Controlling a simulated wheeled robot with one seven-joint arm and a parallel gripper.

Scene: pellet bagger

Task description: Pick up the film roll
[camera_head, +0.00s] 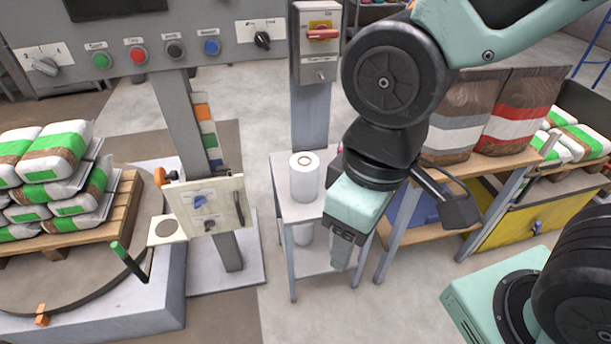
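A white film roll (304,184) stands upright on the top of a small grey side table (284,165), with its round core showing on top. My gripper (346,252) hangs in front of and to the right of the roll, pointing down past the table's right edge. It appears apart from the roll. Its fingertips are small and seen edge-on, so I cannot tell whether they are open or shut. Nothing shows held in it. My arm hides part of the area behind and right of the table.
A grey post with a red switch box (320,45) rises behind the table. A panel (205,205) stands on the left, and a wooden bench with bags (518,110) stands on the right.

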